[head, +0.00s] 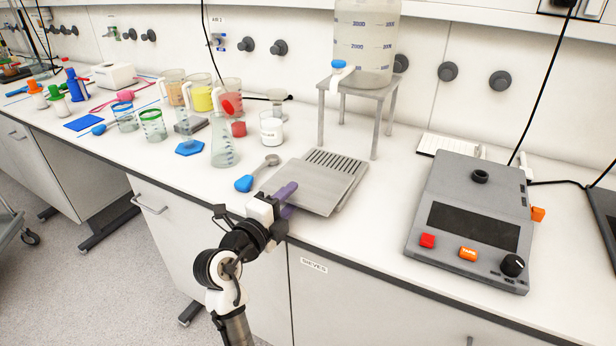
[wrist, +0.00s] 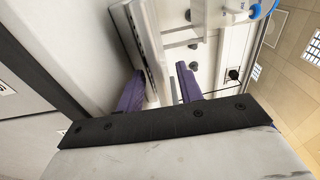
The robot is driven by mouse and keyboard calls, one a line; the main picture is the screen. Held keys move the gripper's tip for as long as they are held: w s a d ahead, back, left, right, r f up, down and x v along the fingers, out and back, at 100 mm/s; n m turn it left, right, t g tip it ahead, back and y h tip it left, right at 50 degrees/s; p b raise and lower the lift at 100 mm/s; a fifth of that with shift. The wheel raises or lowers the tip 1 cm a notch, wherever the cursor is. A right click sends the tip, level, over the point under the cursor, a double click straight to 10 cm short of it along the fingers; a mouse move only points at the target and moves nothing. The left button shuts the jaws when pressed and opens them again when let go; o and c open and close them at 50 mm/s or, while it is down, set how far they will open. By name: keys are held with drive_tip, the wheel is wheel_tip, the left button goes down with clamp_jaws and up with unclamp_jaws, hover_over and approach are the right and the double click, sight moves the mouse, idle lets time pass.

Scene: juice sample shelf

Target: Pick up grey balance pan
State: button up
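The grey balance pan (head: 312,187) is a flat square metal plate lying near the front edge of the bench, with a slotted grey strip (head: 335,160) along its back. My gripper (head: 291,198) is at the pan's front-left edge, with one purple finger over the plate and the other lower, by the bench edge. In the wrist view my gripper (wrist: 160,73) has its fingers apart, with a thin plate edge (wrist: 148,50) between them, close to the left finger. A clear gap shows beside the right finger. I cannot tell whether either finger touches the plate.
A dark grey balance (head: 470,225) with red and orange buttons stands to the right. A metal stand (head: 372,92) holding a large clear container (head: 365,40) is behind the pan. A blue-handled scoop (head: 257,173) and a glass flask (head: 223,150) are to the left.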

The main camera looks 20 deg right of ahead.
drive_tip(key=shift+w+d+f, duration=0.1)
drive_tip(key=shift+w+d, duration=0.2)
drive_tip(key=shift+d, duration=0.1)
clamp_jaws()
drive_tip(key=shift+r, duration=0.2)
